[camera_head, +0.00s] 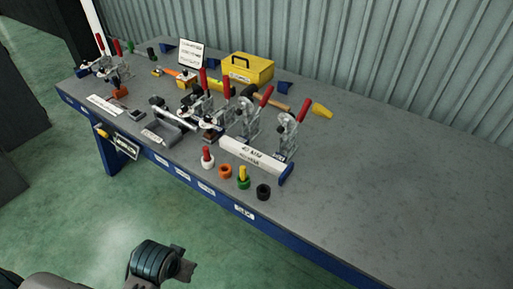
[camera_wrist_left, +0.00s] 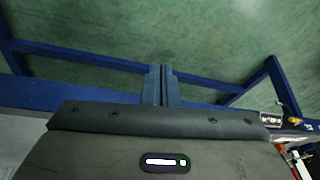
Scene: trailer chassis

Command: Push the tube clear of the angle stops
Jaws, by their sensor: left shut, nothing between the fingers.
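A bright silver tube (camera_head: 177,116) lies slantwise among the toggle clamps near the front middle of the bench in the head view. A grey angled piece (camera_head: 168,132) sits just in front of it; I cannot tell which parts are the angle stops or whether the tube touches them. My left gripper (camera_wrist_left: 162,86) shows in the left wrist view, its two fingers together and empty, with floor and blue bench frame beyond. The tube does not show clearly there. An arm part of mine is low in the head view, apart from the bench. My right gripper is not in view.
Red-handled toggle clamps (camera_head: 247,120) crowd the bench around the tube. A white labelled block (camera_head: 255,153), several coloured rings and a yellow toolbox (camera_head: 248,69) stand nearby. The right part of the grey bench top (camera_head: 400,185) is clear. A corrugated wall stands behind.

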